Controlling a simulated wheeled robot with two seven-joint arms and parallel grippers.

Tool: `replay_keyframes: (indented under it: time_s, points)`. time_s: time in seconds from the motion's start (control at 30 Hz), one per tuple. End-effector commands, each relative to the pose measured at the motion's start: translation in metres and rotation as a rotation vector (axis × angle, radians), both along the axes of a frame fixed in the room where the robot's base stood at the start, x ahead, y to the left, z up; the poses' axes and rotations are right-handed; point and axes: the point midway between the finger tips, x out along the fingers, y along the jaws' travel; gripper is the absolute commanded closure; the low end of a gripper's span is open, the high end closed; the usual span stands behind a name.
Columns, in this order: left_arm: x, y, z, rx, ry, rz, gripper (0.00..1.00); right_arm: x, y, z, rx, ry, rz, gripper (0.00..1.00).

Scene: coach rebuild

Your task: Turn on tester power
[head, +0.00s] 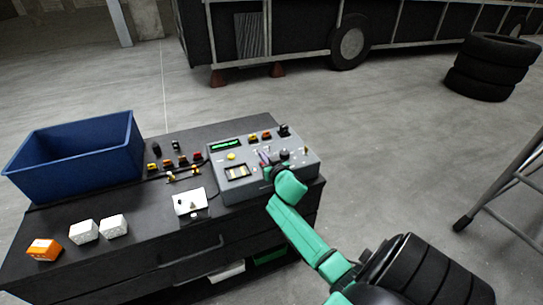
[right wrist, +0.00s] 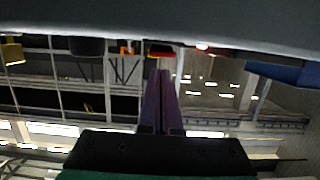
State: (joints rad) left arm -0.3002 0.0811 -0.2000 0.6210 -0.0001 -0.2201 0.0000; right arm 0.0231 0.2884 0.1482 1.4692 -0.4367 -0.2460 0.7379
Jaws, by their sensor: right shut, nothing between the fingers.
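The tester (head: 234,186) is a grey box with a sloped panel at the right end of the dark bench. Its green display (head: 227,143) is lit. The panel has a yellow button (head: 231,156), a small gauge window and dark knobs; I cannot tell which control is the power. My right gripper (head: 265,157) is over the middle of the panel, its purple fingers shut with nothing between them. The fingers also show together in the right wrist view (right wrist: 161,92). Whether they touch the panel is unclear. The arm hides the panel's front right. My left gripper is not in view.
A blue bin (head: 75,160) stands on the bench's left. White blocks (head: 114,226), an orange block (head: 44,250), a white switch plate (head: 190,201) and small connectors lie on the bench (head: 150,251). Stacked tyres (head: 491,66) and a metal stand are at right.

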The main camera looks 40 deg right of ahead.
Motion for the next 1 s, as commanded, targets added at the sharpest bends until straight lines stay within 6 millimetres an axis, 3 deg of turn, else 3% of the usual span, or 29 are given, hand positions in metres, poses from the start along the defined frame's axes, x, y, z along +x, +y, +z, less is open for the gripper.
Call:
replay_keyframes:
  time_s: [0.03, 0.07, 0.1, 0.3, 0.5, 1.0]
  points:
    - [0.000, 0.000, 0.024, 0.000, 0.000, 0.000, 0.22, 0.003, -0.001, 0.026, 0.001, -0.003, 0.000, 1.00]
    - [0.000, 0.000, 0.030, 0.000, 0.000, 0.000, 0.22, 0.005, -0.002, 0.033, 0.001, -0.001, 0.001, 1.00]
    - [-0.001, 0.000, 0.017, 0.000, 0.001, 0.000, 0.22, -0.008, 0.003, 0.021, -0.001, 0.002, 0.001, 1.00]
    - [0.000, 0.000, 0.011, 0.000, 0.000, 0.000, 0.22, -0.052, 0.018, 0.037, 0.001, 0.001, 0.002, 1.00]
    - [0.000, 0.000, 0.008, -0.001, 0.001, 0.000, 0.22, -0.080, 0.028, 0.050, 0.001, 0.001, 0.001, 1.00]
    - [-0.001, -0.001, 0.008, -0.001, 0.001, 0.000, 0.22, -0.084, 0.029, 0.054, 0.000, 0.000, 0.001, 1.00]
